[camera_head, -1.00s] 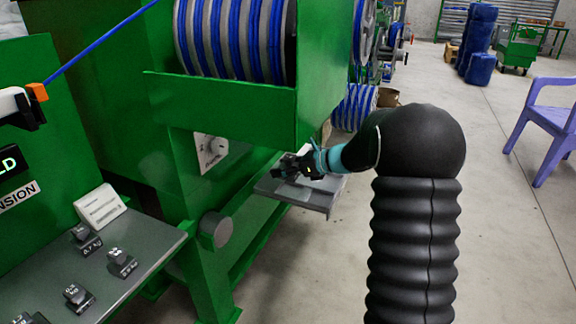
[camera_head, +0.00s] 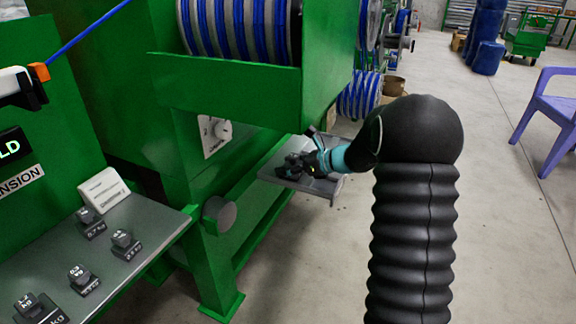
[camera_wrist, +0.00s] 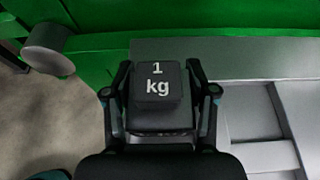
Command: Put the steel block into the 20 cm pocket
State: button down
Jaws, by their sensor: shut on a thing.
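A dark steel block (camera_wrist: 157,84) marked "1 kg" sits between the two fingers of my gripper (camera_wrist: 158,72) in the wrist view. My gripper is shut on it. In the head view my gripper (camera_head: 292,167) is over the left part of a small grey shelf (camera_head: 325,187) on the green machine's side. The block's underside is hidden, so I cannot tell whether it touches the shelf. In the wrist view the grey shelf (camera_wrist: 225,55) has recessed pockets (camera_wrist: 252,112) to the right of the block. No pocket label is readable.
Several dark weights (camera_head: 124,243) stand on a steel table (camera_head: 158,228) at lower left, beside a white label stand (camera_head: 104,188). The green machine (camera_head: 225,85) rises behind my gripper. A purple chair (camera_head: 550,115) is at right. Open floor lies between.

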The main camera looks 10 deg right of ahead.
jog(key=shift+f, duration=0.1)
jog(key=shift+c, duration=1.5)
grip_release()
